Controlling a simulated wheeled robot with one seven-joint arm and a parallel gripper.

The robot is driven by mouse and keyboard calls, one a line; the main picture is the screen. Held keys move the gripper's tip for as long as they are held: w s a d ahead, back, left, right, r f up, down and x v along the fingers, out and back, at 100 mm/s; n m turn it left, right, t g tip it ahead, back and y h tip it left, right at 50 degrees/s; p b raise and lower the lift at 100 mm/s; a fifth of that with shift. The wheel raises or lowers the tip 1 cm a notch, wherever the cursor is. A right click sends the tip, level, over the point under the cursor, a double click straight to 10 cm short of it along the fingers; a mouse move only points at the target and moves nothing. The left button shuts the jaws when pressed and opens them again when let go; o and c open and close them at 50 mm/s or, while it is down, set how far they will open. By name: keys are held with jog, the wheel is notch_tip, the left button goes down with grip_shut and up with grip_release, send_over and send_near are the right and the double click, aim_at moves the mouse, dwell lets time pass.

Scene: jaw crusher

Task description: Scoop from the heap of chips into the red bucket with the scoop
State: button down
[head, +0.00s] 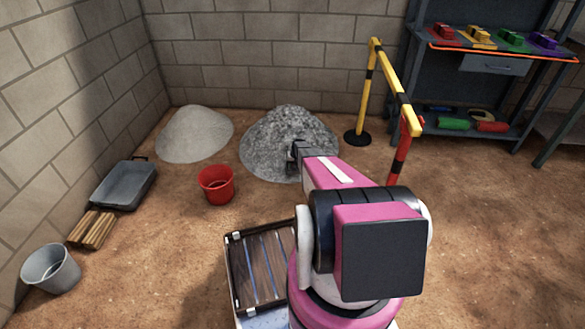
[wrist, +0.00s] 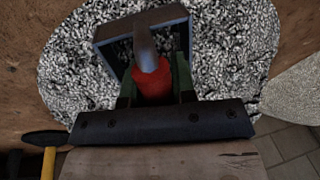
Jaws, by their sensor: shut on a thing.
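The heap of chips (head: 262,143) is a coarse grey mound by the back wall; it also fills much of the wrist view (wrist: 75,70). My gripper (head: 293,157) is over the front of this heap. In the wrist view my gripper (wrist: 153,88) is shut on the red handle of the scoop (wrist: 152,82). The scoop's dark square pan is beyond the fingers, against the chips. I cannot tell whether it touches them or holds any. The red bucket (head: 216,186) stands upright on the dirt floor, left of and nearer than the heap.
A smoother pale heap (head: 194,132) lies left of the chips. A grey tray (head: 124,186), wood pieces (head: 92,230) and a metal bucket (head: 51,269) line the left wall. A yellow-black barrier (head: 366,88) and shelf (head: 480,48) stand right. The right floor is open.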

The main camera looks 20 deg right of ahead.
jog(key=shift+s+a+r, duration=0.15)
jog(key=shift+s+r, duration=0.45)
jog(key=shift+r, duration=0.5)
jog(key=shift+s+a+r, duration=0.1)
jog(key=shift+s+r, duration=0.5)
jog(key=shift+r, duration=0.55)
jog(key=shift+s+a+r, duration=0.15)
jog(key=shift+s+r, duration=0.45)
jog(key=shift+r, duration=0.5)
jog(key=s+a+r, duration=0.1)
jog(key=s+r, duration=0.3)
jog(key=s, duration=0.3)
jog(key=shift+s+a, duration=0.25)
jog(key=shift+a, duration=0.1)
